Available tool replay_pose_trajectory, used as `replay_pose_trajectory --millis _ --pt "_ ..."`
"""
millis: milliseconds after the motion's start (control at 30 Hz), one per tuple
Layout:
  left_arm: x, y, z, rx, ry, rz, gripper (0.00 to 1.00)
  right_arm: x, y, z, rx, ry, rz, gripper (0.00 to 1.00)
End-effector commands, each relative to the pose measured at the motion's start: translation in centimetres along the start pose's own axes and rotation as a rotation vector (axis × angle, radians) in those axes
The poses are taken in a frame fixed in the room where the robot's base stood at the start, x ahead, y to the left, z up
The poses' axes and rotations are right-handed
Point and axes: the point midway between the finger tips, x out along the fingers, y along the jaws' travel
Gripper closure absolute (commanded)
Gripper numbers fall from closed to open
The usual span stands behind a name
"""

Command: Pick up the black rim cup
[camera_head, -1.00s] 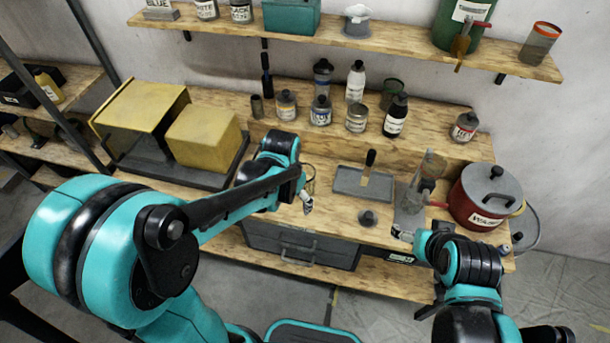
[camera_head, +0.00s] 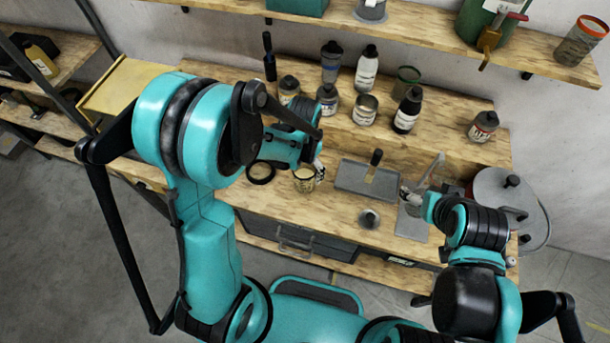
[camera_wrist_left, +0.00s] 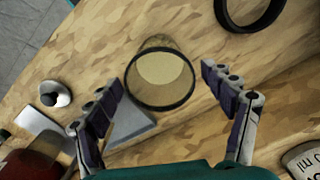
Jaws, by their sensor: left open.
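The black rim cup (camera_head: 304,183) is a clear, yellowish cup on the wooden workbench, between a black ring and a grey tray. In the left wrist view the cup (camera_wrist_left: 160,72) shows its round dark rim facing the camera, between the two fingers in the picture. My left gripper (camera_head: 319,170) is open and empty, close beside the cup in the head view; whether it touches cannot be told. Its spread fingers also show in the left wrist view (camera_wrist_left: 162,82). My right gripper (camera_head: 409,194) is at the right of the bench by a grey stand; its fingers are unclear.
The black ring (camera_head: 261,172) lies left of the cup. Several bottles and cans stand on the raised step behind. A lidded pot (camera_head: 503,190) stands far right.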

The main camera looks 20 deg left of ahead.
Motion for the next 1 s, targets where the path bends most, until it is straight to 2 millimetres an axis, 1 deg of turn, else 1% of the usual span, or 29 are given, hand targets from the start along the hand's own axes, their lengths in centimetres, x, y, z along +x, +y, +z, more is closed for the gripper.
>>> replay_pose_trajectory --millis 200,300,400,600,667,700,767,800,833,867,1000 --pt "3.5 0.0 0.1 0.000 0.000 0.000 0.18 0.7 0.0 0.5 0.000 0.000 0.000 0.20" --pt "4.6 0.0 0.1 0.000 0.000 0.000 0.18 0.8 0.0 0.6 0.000 0.000 0.000 0.20" --pt "5.0 0.0 0.1 0.000 0.000 0.000 0.18 0.9 0.0 0.6 0.000 0.000 0.000 0.20" --pt "5.0 0.0 0.1 0.000 0.000 0.000 0.18 0.8 0.0 0.6 0.000 0.000 0.000 0.20" --pt "5.0 0.0 0.1 -0.001 0.000 0.000 0.34 0.8 0.0 0.6 0.000 0.000 0.000 0.20" --pt "5.0 0.0 0.1 -0.001 0.000 0.000 0.44 0.8 0.0 0.6 0.000 0.000 0.000 0.20" --pt "5.0 0.0 0.1 -0.001 0.000 0.000 0.60 0.8 0.0 0.6 0.000 0.000 0.000 0.20" --pt "5.0 0.0 0.1 -0.001 0.000 0.000 0.71 0.8 0.0 0.6 0.000 0.000 0.000 0.20" --pt "5.0 0.0 0.1 0.000 0.000 0.000 0.79 0.8 0.0 0.6 0.000 0.000 0.000 0.20" --pt "5.0 0.0 0.1 0.000 0.000 0.000 0.81 0.8 0.0 0.6 0.000 0.000 0.000 0.20" --pt "5.0 0.0 0.1 -0.001 0.000 0.000 0.81 0.8 0.0 0.6 0.000 0.000 0.000 0.20"
